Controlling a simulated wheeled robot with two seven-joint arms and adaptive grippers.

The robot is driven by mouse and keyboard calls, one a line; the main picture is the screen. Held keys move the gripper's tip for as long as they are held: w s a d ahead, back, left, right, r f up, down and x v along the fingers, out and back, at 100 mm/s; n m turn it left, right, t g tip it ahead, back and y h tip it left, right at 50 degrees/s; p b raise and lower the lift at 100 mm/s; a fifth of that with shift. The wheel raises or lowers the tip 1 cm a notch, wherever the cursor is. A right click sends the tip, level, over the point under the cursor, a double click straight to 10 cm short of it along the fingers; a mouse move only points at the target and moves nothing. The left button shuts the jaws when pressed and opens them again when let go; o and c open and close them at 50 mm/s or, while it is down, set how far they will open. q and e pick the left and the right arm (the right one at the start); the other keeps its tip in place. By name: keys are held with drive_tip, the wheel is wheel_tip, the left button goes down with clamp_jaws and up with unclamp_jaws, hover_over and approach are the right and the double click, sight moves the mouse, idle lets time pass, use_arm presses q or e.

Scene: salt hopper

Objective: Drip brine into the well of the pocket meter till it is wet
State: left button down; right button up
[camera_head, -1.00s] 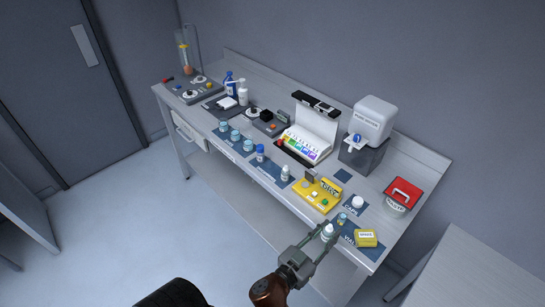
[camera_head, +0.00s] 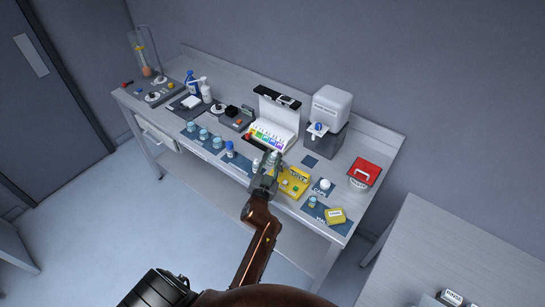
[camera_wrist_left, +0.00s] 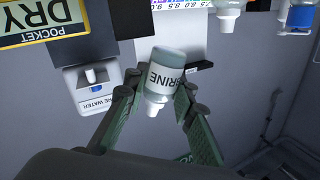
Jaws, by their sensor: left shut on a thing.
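My left gripper (camera_head: 264,178) is shut on a small pale bottle labelled BRINE, which shows large in the left wrist view (camera_wrist_left: 168,78) between the fingers (camera_wrist_left: 153,108). Its narrow white nozzle is at the lower end in that picture. The yellow pocket meter (camera_head: 294,184) lies on the bench just right of the gripper in the head view, partly hidden by it. In the left wrist view its panel (camera_wrist_left: 42,22) at the upper left reads POCKET and DRY. I cannot make out its well. The bottle appears apart from the meter. My right gripper is not in view.
A water dispenser (camera_head: 328,115), a red-lidded tub (camera_head: 364,173), a yellow box (camera_head: 335,216), a small vial (camera_head: 312,201) and a colour chart stand (camera_head: 276,122) surround the meter.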

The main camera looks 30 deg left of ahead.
use_arm(q)
drive_tip(key=shift+s, duration=0.1)
drive_tip(key=shift+a+f+m+p, duration=0.1)
drive_tip(key=shift+a+m+p, duration=0.2)
drive_tip(key=shift+m, duration=0.6)
drive_tip(key=m, duration=0.3)
drive_tip(key=a+m, duration=0.1)
drive_tip(key=m, duration=0.1)
drive_tip(key=shift+s+a+f, duration=0.1)
drive_tip(key=shift+s+f, duration=0.2)
drive_tip(key=shift+f, duration=0.1)
drive_tip(key=m, duration=0.2)
drive_tip(key=shift+a+f+m, duration=0.1)
drive_tip(key=shift+a+m, duration=0.1)
drive_tip(key=shift+m, duration=0.1)
drive_tip(key=shift+a+f+m, duration=0.1)
drive_tip(key=shift+a+m, duration=0.05)
drive_tip(key=shift+m, duration=1.05)
drive_tip(key=m+p, duration=0.1)
drive_tip(key=m, duration=0.1)
drive_tip(key=m+p, duration=0.1)
drive_tip(key=m, duration=0.1)
drive_tip(key=shift+r, duration=0.4)
drive_tip(key=m, duration=0.2)
drive_tip(key=shift+m, duration=0.3)
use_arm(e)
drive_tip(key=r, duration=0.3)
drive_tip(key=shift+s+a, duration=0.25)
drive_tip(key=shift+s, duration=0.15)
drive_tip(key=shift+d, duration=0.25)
